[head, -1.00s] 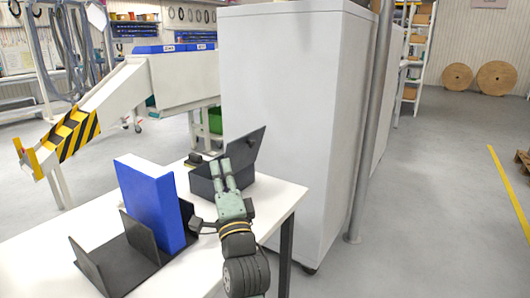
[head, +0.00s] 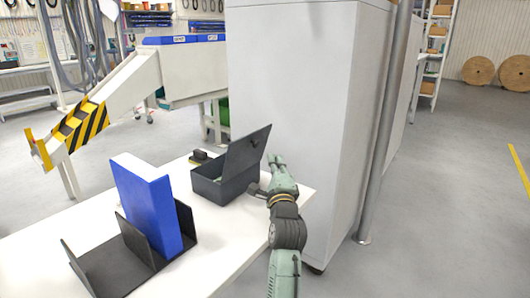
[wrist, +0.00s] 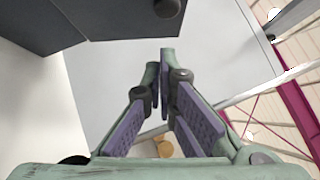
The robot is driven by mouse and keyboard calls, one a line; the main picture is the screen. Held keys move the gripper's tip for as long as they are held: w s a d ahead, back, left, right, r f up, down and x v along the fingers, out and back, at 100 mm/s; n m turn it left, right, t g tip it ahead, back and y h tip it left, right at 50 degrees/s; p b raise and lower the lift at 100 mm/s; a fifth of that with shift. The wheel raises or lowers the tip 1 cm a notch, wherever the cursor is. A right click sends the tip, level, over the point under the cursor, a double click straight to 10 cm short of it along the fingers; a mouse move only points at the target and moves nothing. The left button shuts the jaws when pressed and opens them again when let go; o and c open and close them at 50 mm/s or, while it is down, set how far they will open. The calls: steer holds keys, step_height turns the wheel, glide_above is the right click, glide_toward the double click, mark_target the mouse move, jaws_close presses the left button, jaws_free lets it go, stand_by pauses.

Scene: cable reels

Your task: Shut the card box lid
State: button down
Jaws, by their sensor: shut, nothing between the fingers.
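The dark grey card box (head: 222,187) stands on the white table's far right part, and its hinged lid (head: 246,150) is raised and tilted up. My gripper (head: 277,160) is shut and empty, just right of the box and lid, in front of the white cabinet. In the wrist view my gripper (wrist: 166,58) shows its two fingers meeting at the tips. A dark grey panel with a round knob (wrist: 167,8), apparently the lid, is at the top left there, apart from the fingertips.
A blue binder (head: 148,203) stands in a black holder (head: 105,272) at the table's near left. A small dark object (head: 198,156) lies behind the box. The tall white cabinet (head: 290,90) and a grey pole (head: 380,150) border the table's right side.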

steer(key=shift+w+a+r+p, duration=0.3)
steer(key=shift+w+a, duration=0.2)
steer(key=shift+a, duration=0.25)
steer(key=shift+w+a+r+p, duration=0.15)
steer(key=shift+w+a+r, duration=0.25)
steer(key=shift+a, duration=0.3)
steer(key=shift+w+a, duration=0.1)
steer(key=shift+a, duration=0.05)
steer(key=shift+w+r, duration=0.1)
steer(key=shift+r, duration=0.15)
steer(key=shift+a+p, duration=0.1)
steer(key=shift+p, duration=0.2)
